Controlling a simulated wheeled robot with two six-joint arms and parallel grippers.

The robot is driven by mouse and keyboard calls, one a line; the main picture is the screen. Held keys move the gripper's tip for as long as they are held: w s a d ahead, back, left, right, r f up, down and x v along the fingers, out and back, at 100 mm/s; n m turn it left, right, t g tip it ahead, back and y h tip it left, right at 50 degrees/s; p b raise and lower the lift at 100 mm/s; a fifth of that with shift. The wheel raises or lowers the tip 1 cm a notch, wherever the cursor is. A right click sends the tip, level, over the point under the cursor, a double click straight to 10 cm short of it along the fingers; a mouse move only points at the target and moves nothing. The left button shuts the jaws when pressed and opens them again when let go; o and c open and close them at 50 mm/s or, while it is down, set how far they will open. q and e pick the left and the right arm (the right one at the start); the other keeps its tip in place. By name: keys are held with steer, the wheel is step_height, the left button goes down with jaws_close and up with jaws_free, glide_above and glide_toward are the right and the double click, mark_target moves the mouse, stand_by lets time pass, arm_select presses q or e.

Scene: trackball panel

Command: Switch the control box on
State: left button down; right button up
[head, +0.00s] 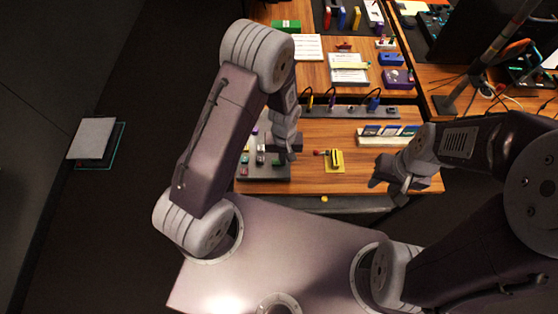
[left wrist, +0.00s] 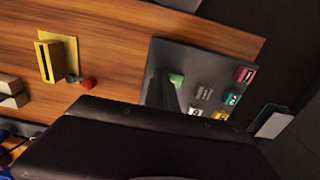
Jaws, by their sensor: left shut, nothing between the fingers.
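A yellow block on a yellow plate (head: 334,161) lies on the wooden table, with a small red ball-ended part at its left. In the left wrist view the yellow block (left wrist: 48,62) and red ball (left wrist: 88,83) stand clear of the grey panel. This grey panel (head: 270,172) carries several coloured buttons or labels and also shows in the left wrist view (left wrist: 158,82). I cannot tell which is the control box. My left gripper (head: 290,153) is shut and empty, above the table between the panel and the yellow block. My right gripper (head: 385,187) hangs near the table's front right.
A rack with several blue-and-white cards (head: 458,142) stands right of the yellow block. A grey strip with cables (head: 350,110) runs behind. A purple box (head: 397,79) and papers sit on the back table. Bare wood (head: 320,183) lies in front of the yellow block.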

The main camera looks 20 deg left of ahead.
arm_select(q)
step_height(320, 180, up, 7)
steer(key=p, duration=0.6)
stand_by(0.5)
steer(key=w+a+r+n+t, duration=0.1)
steer(key=a+r, duration=0.2)
steer(key=r, duration=0.4)
steer(key=w+a+r+t, duration=0.2)
steer(key=r, duration=0.4)
steer(key=s+a+r+m+g, duration=0.1)
steer(key=s+m, duration=0.3)
steer(key=s, duration=0.7)
steer(key=shift+a+r+g, duration=0.4)
steer(key=shift+a+r, duration=0.05)
steer(key=shift+a, duration=0.15)
